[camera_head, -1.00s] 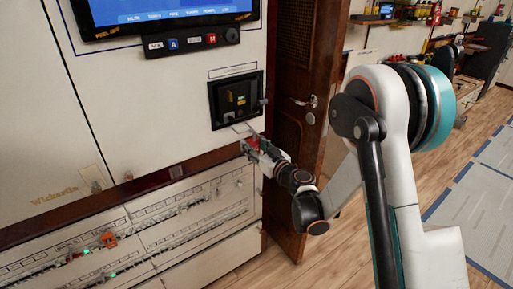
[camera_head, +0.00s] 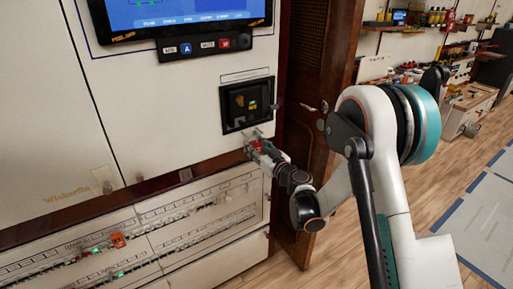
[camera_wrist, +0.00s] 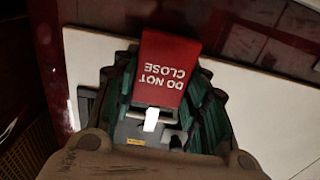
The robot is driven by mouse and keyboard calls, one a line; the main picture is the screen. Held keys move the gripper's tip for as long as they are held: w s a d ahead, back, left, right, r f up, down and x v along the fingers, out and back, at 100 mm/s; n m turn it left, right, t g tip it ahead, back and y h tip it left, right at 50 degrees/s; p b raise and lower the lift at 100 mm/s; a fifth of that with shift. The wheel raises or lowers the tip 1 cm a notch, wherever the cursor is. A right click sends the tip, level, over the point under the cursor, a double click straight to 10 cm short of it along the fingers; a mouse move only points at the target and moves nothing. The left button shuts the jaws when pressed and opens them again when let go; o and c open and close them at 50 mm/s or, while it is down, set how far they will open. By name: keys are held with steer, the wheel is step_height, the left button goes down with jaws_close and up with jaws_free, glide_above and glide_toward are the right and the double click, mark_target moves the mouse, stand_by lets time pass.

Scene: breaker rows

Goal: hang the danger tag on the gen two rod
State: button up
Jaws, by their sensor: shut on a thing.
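The danger tag (camera_wrist: 163,75) is red with white "DO NOT CLOSE" lettering, upside down in the wrist view. My gripper (camera_wrist: 165,90) is shut on it, with a green-lined finger on each side. In the head view, my gripper (camera_head: 254,144) and a bit of the red tag (camera_head: 257,147) are just below the dark recessed breaker unit (camera_head: 248,105) on the white panel. I cannot make out which rod is the gen two rod; the gripper may hide it.
A row of breakers with an orange piece (camera_head: 118,240) runs along the lower panel. A screen (camera_head: 185,14) and a button strip (camera_head: 205,45) are above. A brown wooden door (camera_head: 310,130) stands right of the panel.

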steer(key=o, duration=1.1)
steer(key=shift+o, duration=0.2)
steer(key=shift+s, duration=0.1)
